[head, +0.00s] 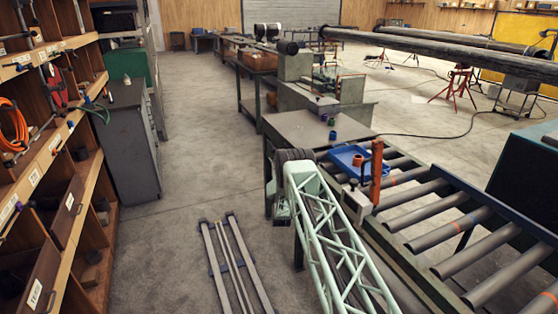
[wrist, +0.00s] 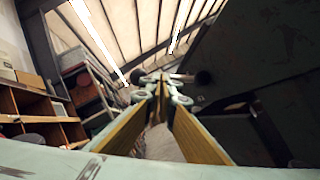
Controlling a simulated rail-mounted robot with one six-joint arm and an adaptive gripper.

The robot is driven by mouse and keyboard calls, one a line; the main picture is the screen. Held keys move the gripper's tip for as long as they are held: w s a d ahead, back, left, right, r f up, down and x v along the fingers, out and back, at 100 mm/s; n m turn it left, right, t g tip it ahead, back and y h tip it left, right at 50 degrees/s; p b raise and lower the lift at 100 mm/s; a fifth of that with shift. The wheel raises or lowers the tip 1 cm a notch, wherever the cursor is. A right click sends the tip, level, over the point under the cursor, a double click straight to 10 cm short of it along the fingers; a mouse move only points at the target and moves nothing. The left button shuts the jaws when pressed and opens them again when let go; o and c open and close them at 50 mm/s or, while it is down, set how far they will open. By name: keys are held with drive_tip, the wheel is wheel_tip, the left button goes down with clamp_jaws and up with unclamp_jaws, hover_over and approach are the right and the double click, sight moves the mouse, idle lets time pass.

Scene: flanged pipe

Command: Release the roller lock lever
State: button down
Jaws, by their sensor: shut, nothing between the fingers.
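An upright orange lever (head: 376,168) stands at the near-left side of the roller conveyor, above a small grey block (head: 357,196). I take it for the roller lock lever. It stands close to a blue tray. My gripper (wrist: 162,82) shows in the wrist view, with yellow-faced fingers that meet at their far tips. Nothing shows between them. The lever cannot be made out in the wrist view, which looks up toward the roof. My gripper cannot be made out clearly in the head view, so its distance from the lever is unclear.
The conveyor's grey rollers (head: 450,232) run to the lower right. A blue tray (head: 347,157) and small cups sit by a grey tabletop (head: 303,128). Wooden shelving (head: 60,190) lines the left, with a grey cabinet (head: 133,140) behind.

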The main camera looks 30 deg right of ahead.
drive_tip(key=w+f+b+v, duration=0.1)
drive_tip(key=f+v, duration=0.1)
drive_tip(key=v, duration=1)
drive_tip(key=shift+a+f, duration=0.4)
idle(0.3)
idle(0.4)
